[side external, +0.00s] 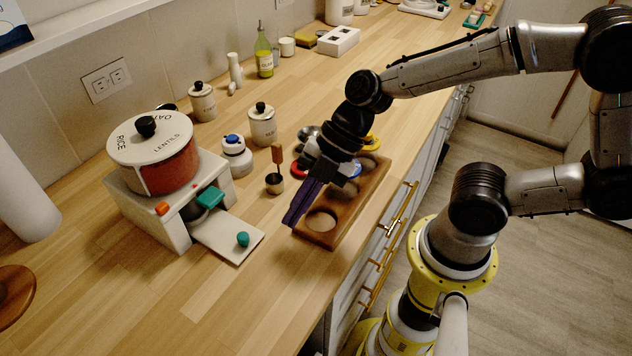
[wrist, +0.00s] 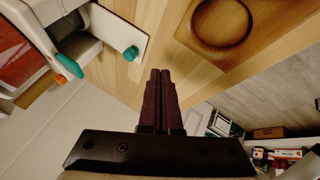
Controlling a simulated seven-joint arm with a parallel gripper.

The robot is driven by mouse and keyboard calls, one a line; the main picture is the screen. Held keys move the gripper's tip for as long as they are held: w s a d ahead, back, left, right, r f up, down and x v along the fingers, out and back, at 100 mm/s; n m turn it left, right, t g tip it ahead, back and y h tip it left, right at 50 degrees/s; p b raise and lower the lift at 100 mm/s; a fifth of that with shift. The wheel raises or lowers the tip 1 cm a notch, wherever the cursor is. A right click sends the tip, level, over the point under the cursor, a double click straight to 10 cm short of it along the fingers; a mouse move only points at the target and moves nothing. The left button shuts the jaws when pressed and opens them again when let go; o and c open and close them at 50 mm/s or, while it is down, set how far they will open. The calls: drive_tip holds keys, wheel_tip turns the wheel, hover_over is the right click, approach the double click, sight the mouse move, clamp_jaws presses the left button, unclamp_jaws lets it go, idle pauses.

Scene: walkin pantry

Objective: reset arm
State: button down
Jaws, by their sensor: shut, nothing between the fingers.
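My gripper (side external: 291,221) has long dark purple fingers, pressed together with nothing between them. In the side external view it reaches down over the near left part of a wooden board with round recesses (side external: 327,238). I cannot tell whether the fingertips touch the board. In the wrist view the shut fingers (wrist: 160,75) point up the picture, with a round recess of the board (wrist: 222,22) to their right and the white dispenser's tray (wrist: 118,42) to their left.
A white dispenser (side external: 150,210) with a round lentils and rice container (side external: 165,165) stands left of my gripper. A small dark cup with a wooden handle (side external: 275,183), a blue-topped jar (side external: 236,156) and lidded canisters (side external: 262,125) stand behind. The front counter is clear.

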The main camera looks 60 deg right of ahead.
drive_tip(key=s+d+r+m+t+h, duration=0.1)
drive_tip(key=s+d+r+m, duration=0.15)
drive_tip(key=r, duration=0.25)
drive_tip(key=s+d+r+m+h, duration=0.1)
drive_tip(key=s+d+r, duration=0.25)
drive_tip(key=r, duration=0.25)
drive_tip(key=s+d+m+h, duration=0.1)
drive_tip(key=d+m, duration=0.3)
drive_tip(key=m, duration=0.5)
drive_tip(key=s+d+m+t+h, duration=0.1)
drive_tip(key=s+d+m+h, duration=0.1)
drive_tip(key=m, duration=0.7)
drive_tip(key=d+h, duration=0.1)
drive_tip(key=d, duration=0.1)
drive_tip(key=shift+d+h, duration=0.35)
drive_tip(key=shift+h, duration=0.05)
